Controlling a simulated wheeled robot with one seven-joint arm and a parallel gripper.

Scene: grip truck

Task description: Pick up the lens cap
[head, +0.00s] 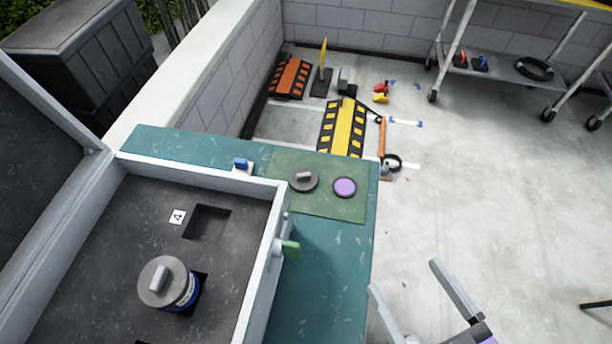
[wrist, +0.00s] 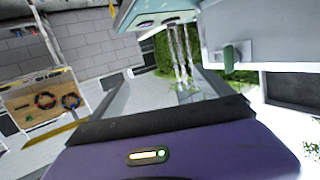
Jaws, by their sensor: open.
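A grey round cap with a raised grip bar (head: 303,180) lies on the green mat (head: 328,208) on the teal bench top. A similar grey cap (head: 158,283) sits on top of a blue-banded cylinder (head: 187,298) inside the open case. I cannot tell for sure which is the lens cap. My gripper (head: 404,278) is open and empty at the lower right, beyond the bench's right edge and apart from these caps. Its fingers also show in the wrist view (wrist: 165,88).
The case's grey wall (head: 262,275), with a green latch (head: 290,248), stands left of the mat. A small blue item (head: 240,163) is behind it. Ramps (head: 343,128) and a wheeled shelf (head: 510,70) stand beyond. The floor at right is mostly clear.

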